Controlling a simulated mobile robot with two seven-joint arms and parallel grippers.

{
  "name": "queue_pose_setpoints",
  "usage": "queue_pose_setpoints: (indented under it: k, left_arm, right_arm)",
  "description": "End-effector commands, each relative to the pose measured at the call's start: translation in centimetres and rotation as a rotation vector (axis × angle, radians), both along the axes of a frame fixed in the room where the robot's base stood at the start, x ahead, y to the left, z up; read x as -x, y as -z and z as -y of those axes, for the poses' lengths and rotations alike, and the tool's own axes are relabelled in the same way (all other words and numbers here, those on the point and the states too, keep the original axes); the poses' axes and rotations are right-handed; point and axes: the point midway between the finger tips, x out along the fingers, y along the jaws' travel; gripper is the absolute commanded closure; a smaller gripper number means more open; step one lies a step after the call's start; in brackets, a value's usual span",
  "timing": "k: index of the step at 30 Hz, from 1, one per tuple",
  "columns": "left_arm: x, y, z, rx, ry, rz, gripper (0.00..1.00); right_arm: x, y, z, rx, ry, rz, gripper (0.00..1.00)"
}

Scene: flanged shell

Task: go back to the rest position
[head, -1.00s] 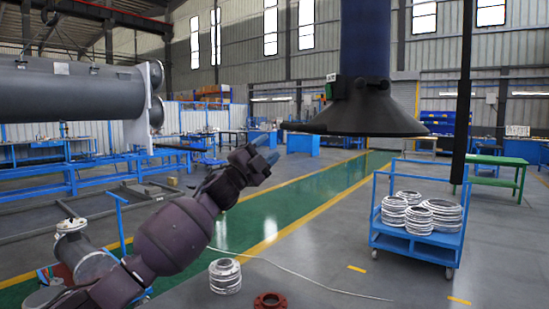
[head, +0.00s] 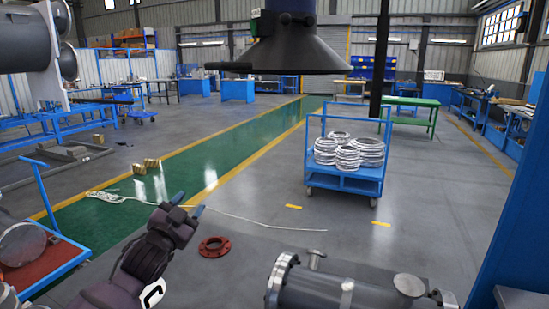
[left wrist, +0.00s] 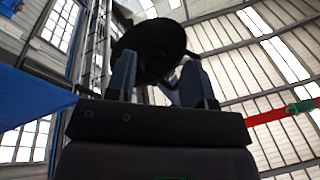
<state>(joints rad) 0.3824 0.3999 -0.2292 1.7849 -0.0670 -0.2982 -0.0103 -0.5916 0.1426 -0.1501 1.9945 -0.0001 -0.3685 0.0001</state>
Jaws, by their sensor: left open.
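My left gripper (head: 188,204) is raised in the lower left middle of the head view. Its two blue fingers are apart, with nothing between them. In the left wrist view, the fingers (left wrist: 160,82) point up toward the roof and stand apart in front of a dark round hood (left wrist: 150,48), with clear distance between. The grey flanged shell (head: 335,292) lies at the lower right of the head view, cut by the bottom edge. A red flange ring (head: 215,246) lies flat to the right of my left gripper in the picture. My right gripper does not show.
A blue cart (head: 343,182) with several white coils stands beyond the ring. A dark hood (head: 290,50) hangs above. A red-topped blue trolley (head: 45,272) is at the lower left. A blue post (head: 515,200) stands at right. The green walkway (head: 185,165) has small boxes (head: 145,166).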

Motion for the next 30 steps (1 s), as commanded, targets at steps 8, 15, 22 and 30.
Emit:
queue_pose_setpoints:
  k: [8,15,22,30]
  left_arm:
    - [7.7,12.0,-2.1,0.147,-0.061,-0.241,0.52]
    - [15.6,20.5,-4.0,0.251,-0.141,-0.423,0.52]
    - [24.5,27.7,-5.8,0.324,-0.241,-0.591,0.52]
    - [33.1,33.6,-6.9,0.359,-0.337,-0.753,0.52]
  right_arm:
    - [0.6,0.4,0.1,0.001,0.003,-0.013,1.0]
    - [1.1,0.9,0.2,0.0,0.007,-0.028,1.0]
    - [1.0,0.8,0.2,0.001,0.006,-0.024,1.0]
    - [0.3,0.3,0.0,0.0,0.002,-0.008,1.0]
